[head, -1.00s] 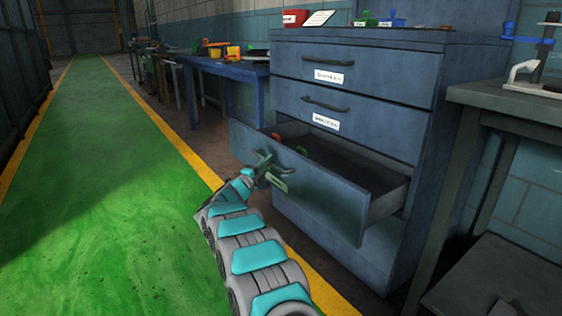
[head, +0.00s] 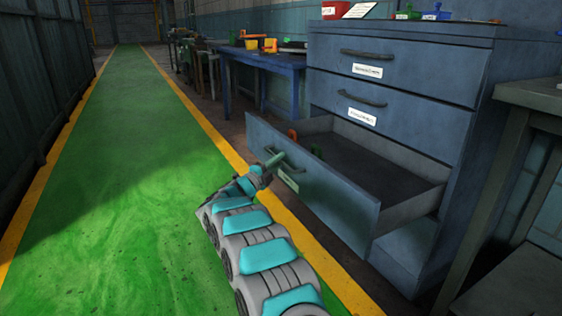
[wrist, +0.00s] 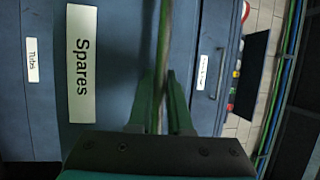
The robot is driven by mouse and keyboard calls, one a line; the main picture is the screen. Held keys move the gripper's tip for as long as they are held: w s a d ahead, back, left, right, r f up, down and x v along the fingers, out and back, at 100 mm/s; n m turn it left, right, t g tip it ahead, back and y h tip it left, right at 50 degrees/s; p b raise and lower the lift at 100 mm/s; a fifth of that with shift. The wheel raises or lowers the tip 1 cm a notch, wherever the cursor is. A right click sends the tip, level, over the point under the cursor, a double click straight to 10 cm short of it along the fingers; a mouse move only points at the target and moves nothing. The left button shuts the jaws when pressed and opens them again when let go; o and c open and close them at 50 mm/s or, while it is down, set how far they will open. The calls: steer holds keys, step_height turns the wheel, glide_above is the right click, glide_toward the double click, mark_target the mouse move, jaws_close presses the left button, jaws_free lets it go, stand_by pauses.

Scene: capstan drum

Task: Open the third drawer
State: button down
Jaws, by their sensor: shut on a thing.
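The third drawer (head: 335,212) of the blue cabinet is pulled well out, its front standing clear of the cabinet. My gripper (head: 272,163) is at the drawer's handle, on the outside of the front. In the wrist view, the gripper fingers (wrist: 160,85) are shut on the upright-looking handle bar (wrist: 164,35). A "Spares" label (wrist: 82,65) shows beside the handle there. The fingertips are small and partly hidden in the head view.
The two upper drawers (head: 395,70) of the cabinet are closed. A dark green-grey table (head: 530,97) stands close at the right. A blue bench (head: 265,60) is behind at the left. The green floor lane (head: 110,190) at the left is clear.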

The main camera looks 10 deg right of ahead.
steer(key=shift+a, duration=0.15)
steer(key=c, duration=0.8)
jaws_free()
steer(key=shift+c, duration=0.2)
steer(key=v, duration=0.7)
steer(key=shift+s+a+f, duration=0.15)
steer(key=shift+s+a, duration=0.1)
